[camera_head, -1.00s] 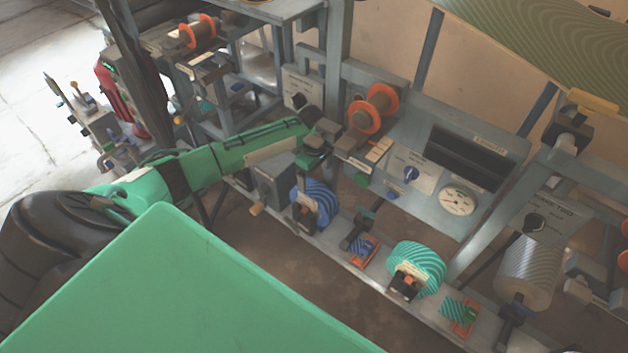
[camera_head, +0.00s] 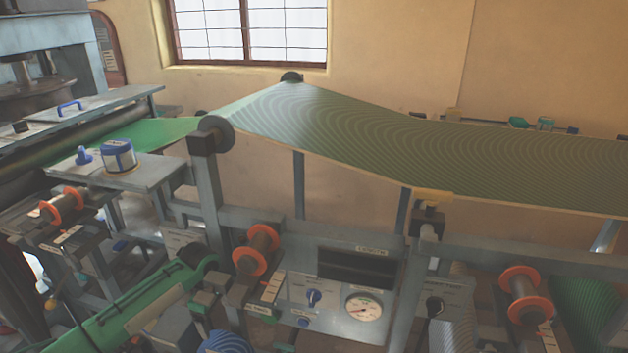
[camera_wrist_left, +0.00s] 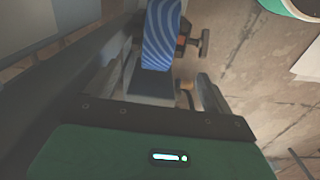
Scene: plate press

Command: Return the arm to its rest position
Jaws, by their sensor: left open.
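My left arm (camera_head: 150,315) reaches in from the lower left of the head view, green with a dark wrist. Its gripper (camera_head: 213,290) is beside the press frame, left of the gauge panel; its fingertips are hard to make out there. In the left wrist view the gripper (camera_wrist_left: 152,88) shows two spread fingers with no object clearly held between them. The roll's top also shows at the bottom edge of the head view (camera_head: 225,343). My right gripper is not in view.
A panel with a blue knob (camera_head: 313,298) and white gauge (camera_head: 364,307) stands right of the gripper. Orange-flanged spools (camera_head: 257,249) (camera_head: 525,295) sit on the frame. A green patterned web (camera_head: 400,140) runs above. A tin (camera_head: 118,155) stands on a left shelf.

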